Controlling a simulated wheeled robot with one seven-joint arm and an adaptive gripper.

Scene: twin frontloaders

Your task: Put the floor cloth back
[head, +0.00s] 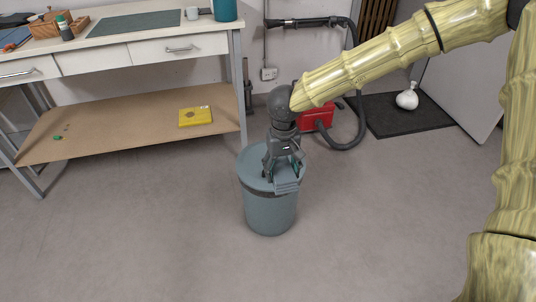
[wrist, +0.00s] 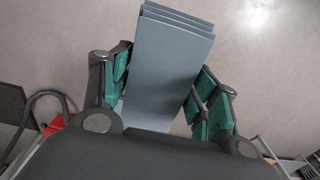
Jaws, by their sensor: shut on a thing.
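My gripper (head: 283,172) points down over the blue-grey bin (head: 270,214). It is shut on a folded blue-grey floor cloth (head: 287,187), whose stacked layers stick out toward the front. In the wrist view the cloth (wrist: 168,60) runs between the green finger pads as a flat, layered strip. In the head view the cloth overlaps the front rim of the bin. I cannot tell whether it touches the bin. My gripper and the cloth hide part of the bin's top.
A workbench (head: 118,41) with a lower shelf (head: 120,138) stands at left; a yellow item (head: 195,117) lies on the shelf. A red vacuum cleaner (head: 317,117) with a hose is behind the bin. A dark mat (head: 398,120) lies farther right. The floor around the bin's front is clear.

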